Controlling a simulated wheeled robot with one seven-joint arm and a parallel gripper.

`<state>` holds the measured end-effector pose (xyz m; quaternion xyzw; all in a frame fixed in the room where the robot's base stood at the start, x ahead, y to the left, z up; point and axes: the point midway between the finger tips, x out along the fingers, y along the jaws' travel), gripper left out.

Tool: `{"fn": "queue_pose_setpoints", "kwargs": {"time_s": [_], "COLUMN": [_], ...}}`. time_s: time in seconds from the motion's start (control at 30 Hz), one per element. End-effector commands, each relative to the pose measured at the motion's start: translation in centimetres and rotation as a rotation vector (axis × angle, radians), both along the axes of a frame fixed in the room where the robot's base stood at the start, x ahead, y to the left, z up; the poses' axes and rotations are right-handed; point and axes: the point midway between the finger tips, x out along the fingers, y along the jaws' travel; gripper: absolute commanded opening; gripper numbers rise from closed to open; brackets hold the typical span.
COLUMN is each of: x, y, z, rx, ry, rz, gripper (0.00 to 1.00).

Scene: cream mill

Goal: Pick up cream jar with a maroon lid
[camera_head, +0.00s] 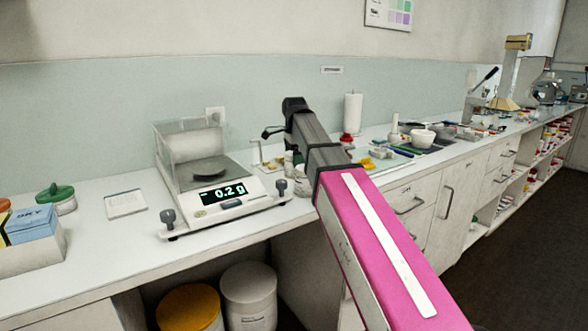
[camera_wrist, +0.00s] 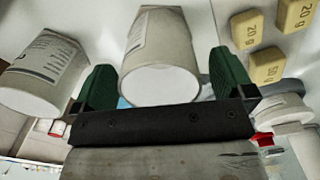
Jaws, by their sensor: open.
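My gripper (camera_wrist: 163,80) is open, with a green finger on each side in the wrist view. A white jar with a printed label (camera_wrist: 163,35) shows between and beyond the fingers, its plain pale end towards me. I cannot tell whether the fingers touch it. A second white labelled jar (camera_wrist: 42,75) is just left of the left finger. No maroon lid can be made out on either. In the head view my dark arm hides the gripper's fingertips; small white jars (camera_head: 289,163) show partly beside it on the counter.
Yellow weights (camera_wrist: 268,65) lie right of the fingers, near a small red item (camera_wrist: 262,138). A paper roll (camera_head: 352,113) and a mortar (camera_head: 422,138) stand to the right.

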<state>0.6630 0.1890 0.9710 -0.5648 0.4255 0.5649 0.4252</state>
Motion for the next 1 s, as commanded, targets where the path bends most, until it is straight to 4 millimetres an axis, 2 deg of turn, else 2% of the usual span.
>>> {"fn": "queue_pose_setpoints", "kwargs": {"time_s": [0.13,0.17,0.3,0.33,0.67,0.77,1.0], "x": [0.0,0.0,0.0,0.0,0.1,0.1,0.2], "y": [0.0,0.0,0.0,0.0,0.0,0.0,0.1], "z": [0.0,0.0,0.0,0.0,0.3,1.2,5.3], "rx": [0.000,0.000,0.000,0.000,0.000,0.001,0.001], "ry": [-0.001,-0.001,-0.001,0.000,-0.001,-0.002,-0.003], "rz": [0.000,0.000,0.000,0.000,0.000,0.000,0.000], "gripper": [1.00,0.97,0.51,0.47,0.47,0.47,0.47]}}
